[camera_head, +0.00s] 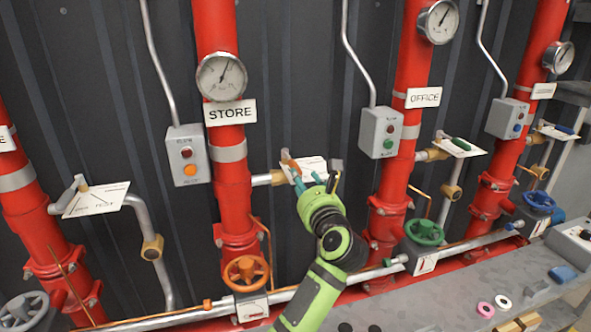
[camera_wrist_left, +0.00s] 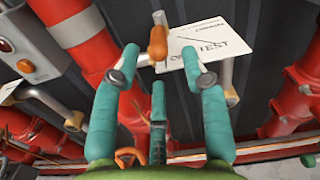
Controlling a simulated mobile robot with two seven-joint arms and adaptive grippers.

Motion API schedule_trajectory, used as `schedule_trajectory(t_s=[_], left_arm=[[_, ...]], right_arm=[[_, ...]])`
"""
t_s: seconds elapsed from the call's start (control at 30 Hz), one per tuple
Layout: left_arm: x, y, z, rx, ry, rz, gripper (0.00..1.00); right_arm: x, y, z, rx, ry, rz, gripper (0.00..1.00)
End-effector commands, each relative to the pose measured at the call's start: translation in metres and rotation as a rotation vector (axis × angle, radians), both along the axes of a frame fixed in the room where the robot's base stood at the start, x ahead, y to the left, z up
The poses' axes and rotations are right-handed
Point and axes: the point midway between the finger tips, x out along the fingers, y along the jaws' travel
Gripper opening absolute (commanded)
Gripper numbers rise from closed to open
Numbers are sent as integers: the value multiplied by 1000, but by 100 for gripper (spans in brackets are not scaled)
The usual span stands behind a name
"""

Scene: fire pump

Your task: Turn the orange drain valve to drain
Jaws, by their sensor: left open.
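The orange drain valve's handle (camera_head: 288,160) stands at the left edge of its white label plate (camera_head: 310,168), on a branch of the STORE pipe. In the left wrist view the orange handle (camera_wrist_left: 157,42) lies just beyond and between my open fingertips, with no clear contact. The plate (camera_wrist_left: 215,45) reads TEST there; its other words are hard to read. My left gripper (camera_head: 308,184) is open in front of the plate, its teal fingers pointing up at it; in the left wrist view the gripper (camera_wrist_left: 160,68) looks empty. My right gripper is not in view.
An orange handwheel (camera_head: 246,270) sits below on the STORE pipe. A grey button box (camera_head: 188,155) is left of the valve, another (camera_head: 380,132) right. A similar green-handled valve (camera_head: 459,143) is on the OFFICE pipe. Loose rings (camera_head: 486,309) lie on the grey bench.

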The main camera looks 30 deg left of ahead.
Motion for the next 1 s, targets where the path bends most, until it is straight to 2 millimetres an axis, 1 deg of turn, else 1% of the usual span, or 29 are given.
schedule_trajectory(t_s=[0.13, 0.3, 0.5, 0.63, 0.87, 0.97, 1.0], left_arm=[[9, 11, 2, -10, 4, 6, 45], [26, 32, 4, -6, 5, 7, 45], [41, 49, 1, -8, 4, 6, 45], [45, 54, 0, -8, 3, 4, 45], [45, 54, -1, -9, 3, 3, 45], [45, 54, -1, -9, 2, 4, 9], [45, 54, -1, -8, 3, 4, 0]], right_arm=[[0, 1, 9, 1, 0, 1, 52], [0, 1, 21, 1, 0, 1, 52], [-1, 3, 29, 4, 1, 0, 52], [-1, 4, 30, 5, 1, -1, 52], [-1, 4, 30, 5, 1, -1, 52], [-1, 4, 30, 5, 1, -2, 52], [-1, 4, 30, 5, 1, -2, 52]])
